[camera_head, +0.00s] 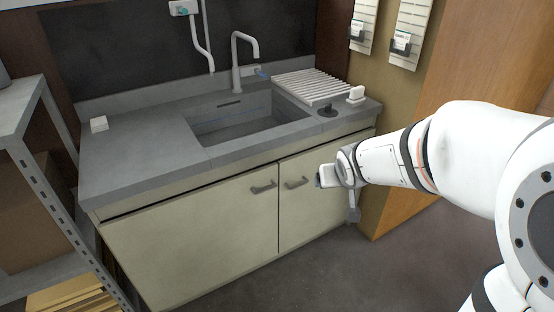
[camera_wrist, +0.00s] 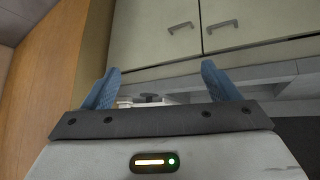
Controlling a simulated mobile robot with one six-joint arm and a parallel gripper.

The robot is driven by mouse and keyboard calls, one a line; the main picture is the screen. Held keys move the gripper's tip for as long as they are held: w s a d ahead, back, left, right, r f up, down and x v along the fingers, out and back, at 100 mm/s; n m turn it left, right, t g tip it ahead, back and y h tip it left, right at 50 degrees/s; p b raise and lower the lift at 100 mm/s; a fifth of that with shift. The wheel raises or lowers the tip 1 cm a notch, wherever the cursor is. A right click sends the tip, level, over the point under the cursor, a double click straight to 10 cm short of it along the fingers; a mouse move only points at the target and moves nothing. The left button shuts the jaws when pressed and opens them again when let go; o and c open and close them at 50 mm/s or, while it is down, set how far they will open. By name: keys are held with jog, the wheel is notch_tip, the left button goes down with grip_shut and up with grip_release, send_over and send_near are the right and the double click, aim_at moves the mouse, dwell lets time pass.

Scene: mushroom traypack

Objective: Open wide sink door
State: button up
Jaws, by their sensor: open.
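The wide sink door (camera_head: 185,235) is the left of two pale doors under the counter, and it is shut. Its grey handle (camera_head: 264,187) sits near its upper right corner. In the wrist view, which looks upside down, the wide door (camera_wrist: 270,12) is at upper right and its handle (camera_wrist: 222,25) is at top. My gripper (camera_head: 321,180) is in front of the narrow right door, to the right of both handles and apart from them. In the wrist view its blue fingers (camera_wrist: 160,74) are spread with nothing between them.
The narrow door (camera_head: 325,205) is shut, with its own handle (camera_head: 297,182) beside the door seam. The grey counter (camera_head: 140,150) with the sink overhangs the doors. A metal shelf (camera_head: 60,180) stands close at left. A wooden panel (camera_head: 455,110) is at right. The floor in front is clear.

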jog(key=o, duration=0.3)
jog(key=w+a+f+n+t+y+b, duration=0.1)
jog(key=w+a+f+t+b, duration=0.1)
jog(key=w+f, duration=0.6)
jog(key=shift+w+a+f+t+b, duration=0.4)
jog(key=shift+w+a+b, duration=0.2)
jog(key=shift+b, duration=0.65)
jog(key=shift+o, duration=0.3)
jog(key=w+a+f+n+t+y+b, duration=0.1)
jog(key=w+a+f+y+b, duration=0.1)
jog(key=w+a+f+b, duration=0.2)
notch_tip(320, 180, down, 3)
jog(key=shift+w+a+f+n+t+b, duration=0.1)
jog(key=shift+w+a+n+t+b, duration=0.3)
jog(key=shift+w, duration=0.8)
jog(key=n+t+y+b, duration=0.2)
jog(key=y+b, duration=0.5)
send_near(266, 189)
jog(key=x, duration=0.3)
jog(key=shift+f+b+x, duration=0.1)
jog(key=shift+b+x, duration=0.3)
jog(key=shift+x, duration=1.5)
jog(key=shift+f+b+x, duration=0.15)
jog(key=shift+b+x, duration=0.2)
jog(key=shift+x, duration=1.55)
